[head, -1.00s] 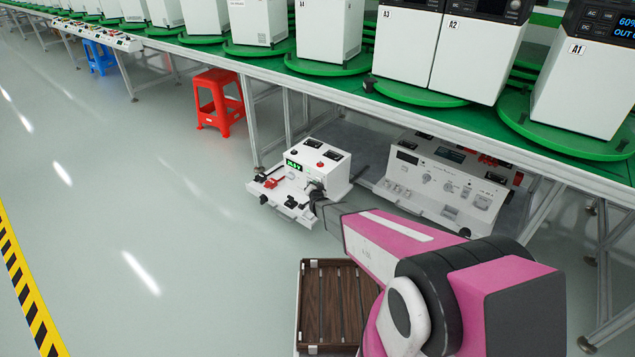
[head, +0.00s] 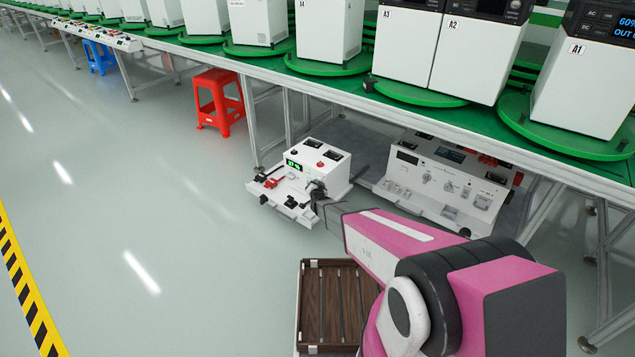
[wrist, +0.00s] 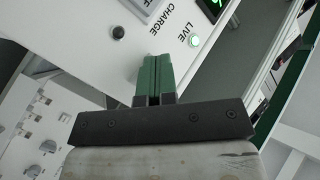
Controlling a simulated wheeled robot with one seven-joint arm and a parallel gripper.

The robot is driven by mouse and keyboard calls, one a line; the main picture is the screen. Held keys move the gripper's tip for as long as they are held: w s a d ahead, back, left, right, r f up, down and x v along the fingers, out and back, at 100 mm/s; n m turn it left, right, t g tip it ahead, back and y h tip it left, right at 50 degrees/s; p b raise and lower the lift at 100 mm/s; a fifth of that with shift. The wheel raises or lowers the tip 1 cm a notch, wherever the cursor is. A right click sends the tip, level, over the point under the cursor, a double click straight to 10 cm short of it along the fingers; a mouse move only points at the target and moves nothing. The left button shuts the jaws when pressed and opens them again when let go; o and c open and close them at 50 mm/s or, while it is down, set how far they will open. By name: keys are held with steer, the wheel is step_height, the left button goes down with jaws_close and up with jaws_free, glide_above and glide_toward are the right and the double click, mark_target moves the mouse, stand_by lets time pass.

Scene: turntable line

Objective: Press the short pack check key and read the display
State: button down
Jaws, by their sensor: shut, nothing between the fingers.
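A white tester box (head: 335,172) stands low under the line, with a small display (head: 293,165) lit in green; its characters are too small to read surely. The display's corner also shows in the wrist view (wrist: 212,7). My gripper (head: 315,190) is at the front of this box. In the wrist view, its green fingers (wrist: 153,62) are together and empty, their tips over the white panel below the words CHARGE and LIVE. A lit white round lamp or button (wrist: 194,41) is by LIVE and a dark knob (wrist: 118,32) by CHARGE. I cannot make out the short pack check key.
A second white instrument panel (head: 440,185) stands just right of the tester. The green line (head: 400,92) with white packs runs above. A red stool (head: 218,100) is behind to the left. A wooden slatted tray (head: 335,300) is in front. The left floor is clear.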

steer(key=shift+s+a, duration=0.55)
steer(key=shift+s, duration=0.15)
steer(key=s+a, duration=0.1)
steer(key=s, duration=0.1)
steer(key=s+a, duration=0.2)
stand_by(0.6)
stand_by(0.5)
